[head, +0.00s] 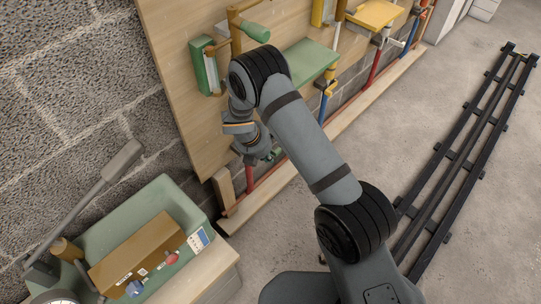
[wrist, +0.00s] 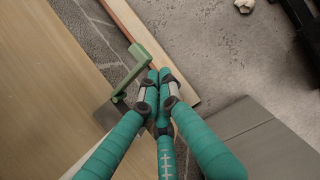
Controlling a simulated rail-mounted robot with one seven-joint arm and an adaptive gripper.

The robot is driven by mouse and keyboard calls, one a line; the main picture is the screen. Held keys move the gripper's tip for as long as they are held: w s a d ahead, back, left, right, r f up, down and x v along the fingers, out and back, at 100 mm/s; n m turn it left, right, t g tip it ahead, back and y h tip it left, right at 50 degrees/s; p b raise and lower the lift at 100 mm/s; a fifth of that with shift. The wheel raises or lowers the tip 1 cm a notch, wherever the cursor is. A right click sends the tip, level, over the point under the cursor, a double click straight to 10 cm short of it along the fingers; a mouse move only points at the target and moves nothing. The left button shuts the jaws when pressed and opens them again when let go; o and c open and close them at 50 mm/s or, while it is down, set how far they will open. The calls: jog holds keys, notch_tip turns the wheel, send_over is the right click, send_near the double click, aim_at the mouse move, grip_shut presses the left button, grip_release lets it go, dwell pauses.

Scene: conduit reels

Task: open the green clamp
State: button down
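A green clamp (wrist: 146,58) shows in the wrist view near the board's lower edge. It has a green block on a pipe and a thin arm (wrist: 130,80) that ends at the lower left. My gripper (wrist: 159,76) has teal fingers drawn together, with their tips beside the green block. I cannot tell whether they touch it or have any of it between them. In the head view my gripper (head: 251,151) is low in front of the board, and a small green part (head: 273,153) shows just right of it. My arm and fingers hide some of this area.
The wooden board (head: 175,60) carries a green box (head: 207,66), a green panel (head: 309,60), a yellow panel (head: 376,14) and coloured pipes. Dark floor rails (head: 452,155) run at right; the floor between is clear.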

jog(key=s+a+r+p, duration=0.3)
jog(key=s+r, duration=0.3)
jog(key=r, duration=0.3)
jog(key=shift+a+r, duration=0.15)
jog(key=shift+a, duration=0.55)
jog(key=shift+s, duration=0.1)
jog(key=w+d+f+b, duration=0.3)
jog(key=w+d+f, duration=0.2)
jog(key=f, duration=0.4)
jog(key=shift+w+d+f, duration=0.2)
jog(key=shift+w, duration=0.6)
